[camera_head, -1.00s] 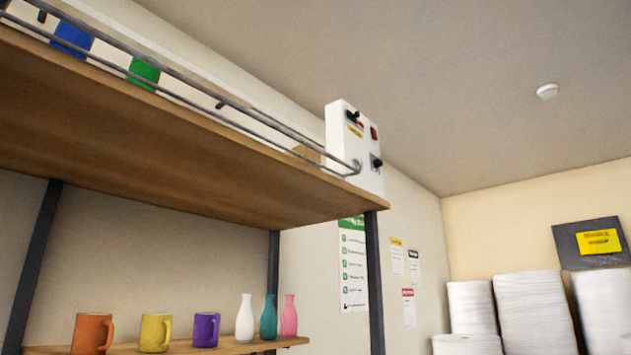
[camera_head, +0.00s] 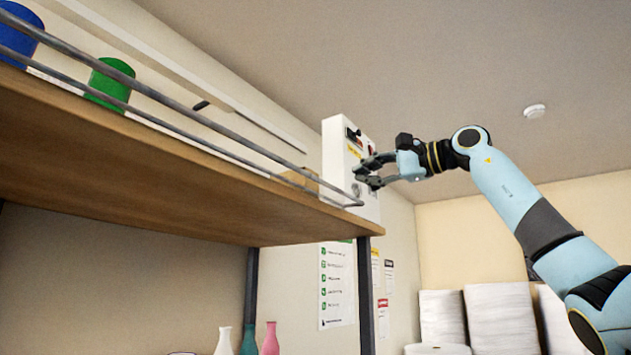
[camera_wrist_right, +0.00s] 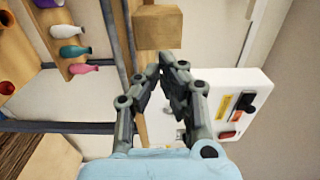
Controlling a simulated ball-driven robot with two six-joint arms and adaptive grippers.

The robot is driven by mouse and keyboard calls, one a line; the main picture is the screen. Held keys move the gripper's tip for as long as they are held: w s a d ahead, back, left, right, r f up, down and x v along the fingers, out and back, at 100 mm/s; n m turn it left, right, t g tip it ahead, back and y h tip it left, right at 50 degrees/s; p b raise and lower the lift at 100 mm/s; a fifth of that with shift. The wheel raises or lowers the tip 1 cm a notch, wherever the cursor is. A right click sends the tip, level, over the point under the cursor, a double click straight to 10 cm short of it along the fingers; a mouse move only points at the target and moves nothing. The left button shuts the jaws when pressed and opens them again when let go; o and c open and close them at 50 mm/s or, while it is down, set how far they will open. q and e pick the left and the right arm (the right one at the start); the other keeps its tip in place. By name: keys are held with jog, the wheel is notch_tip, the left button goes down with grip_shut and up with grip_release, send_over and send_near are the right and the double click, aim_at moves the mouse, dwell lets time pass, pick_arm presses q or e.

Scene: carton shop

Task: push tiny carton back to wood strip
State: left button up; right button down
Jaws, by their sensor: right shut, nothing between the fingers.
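The tiny carton (camera_head: 300,179) is a small tan box on the high wooden shelf, near its right end and partly behind the metal rail in the head view. The right wrist view shows the carton (camera_wrist_right: 158,27) just beyond the fingertips, with a small gap visible. My right gripper (camera_head: 361,171) is raised at the shelf's right end, in front of the white control box; it is shut and empty. It also fills the middle of the right wrist view (camera_wrist_right: 160,72). I cannot make out a separate wood strip behind the carton. My left gripper is not in view.
The metal rail (camera_head: 215,143) runs along the shelf front. The white control box (camera_head: 337,160) stands at the shelf's right end, close to my right gripper. Green (camera_head: 108,84) and blue (camera_head: 16,33) containers stand farther left. Bottles (camera_head: 270,340) are on a lower shelf.

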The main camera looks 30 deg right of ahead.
jog(key=p, duration=0.3)
send_near(313, 184)
jog(key=p+x, duration=0.2)
jog(key=x, duration=0.4)
jog(key=shift+a+r, duration=0.1)
jog(key=shift+a, duration=0.05)
jog(key=shift+w+a+p, duration=0.1)
jog(key=shift+w+p, duration=0.35)
jog(key=shift+p, duration=0.1)
jog(key=shift+w+a+f, duration=0.1)
jog(key=shift+w+f, duration=0.05)
jog(key=shift+f, duration=0.05)
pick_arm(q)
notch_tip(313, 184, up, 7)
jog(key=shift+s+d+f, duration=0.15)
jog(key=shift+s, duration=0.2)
